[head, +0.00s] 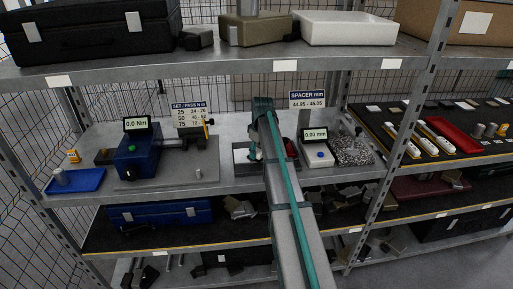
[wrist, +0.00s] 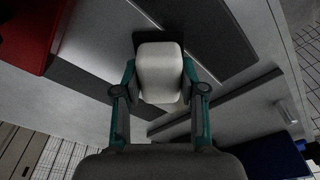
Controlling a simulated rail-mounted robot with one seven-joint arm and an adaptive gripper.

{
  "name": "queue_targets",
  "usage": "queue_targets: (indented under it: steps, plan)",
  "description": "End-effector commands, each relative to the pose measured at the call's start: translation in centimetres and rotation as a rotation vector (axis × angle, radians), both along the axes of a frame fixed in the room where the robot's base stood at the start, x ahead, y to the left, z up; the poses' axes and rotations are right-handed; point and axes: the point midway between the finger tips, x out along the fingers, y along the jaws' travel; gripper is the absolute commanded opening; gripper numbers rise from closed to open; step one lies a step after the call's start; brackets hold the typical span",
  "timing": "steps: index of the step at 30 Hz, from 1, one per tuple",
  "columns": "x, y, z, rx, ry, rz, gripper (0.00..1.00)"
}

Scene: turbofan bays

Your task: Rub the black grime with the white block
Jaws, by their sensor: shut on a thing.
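My gripper (wrist: 160,90) is shut on the white block (wrist: 160,72), a rounded block held between its two teal-edged fingers in the wrist view. Behind the block's far end is a dark patch (wrist: 212,38) on a grey surface. I cannot tell whether this patch is the black grime or a dark panel, nor whether the block touches it. In the head view my arm reaches over the middle shelf and hides most of the gripper's work area.
A blue device (head: 138,152) with a display and a blue tray (head: 75,181) stand left on the middle shelf. A white gauge (head: 316,153) and a speckled block (head: 352,151) stand right of my arm. The upper shelf (head: 225,63) hangs above. A red thing (wrist: 28,35) is at the wrist view's upper left.

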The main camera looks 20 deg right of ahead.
Motion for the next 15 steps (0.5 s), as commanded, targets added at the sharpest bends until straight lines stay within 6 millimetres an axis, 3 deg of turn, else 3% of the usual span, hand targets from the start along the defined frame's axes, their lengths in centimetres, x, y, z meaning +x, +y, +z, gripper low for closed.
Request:
queue_targets:
  steps: [3,7,15]
  plan:
    - [-1.3,0.5,0.0,0.0,0.001,0.002,0.08]
    - [-1.0,0.6,2.2,-0.001,-0.002,0.003,0.08]
    - [-0.9,0.8,4.6,0.0,0.0,0.006,0.08]
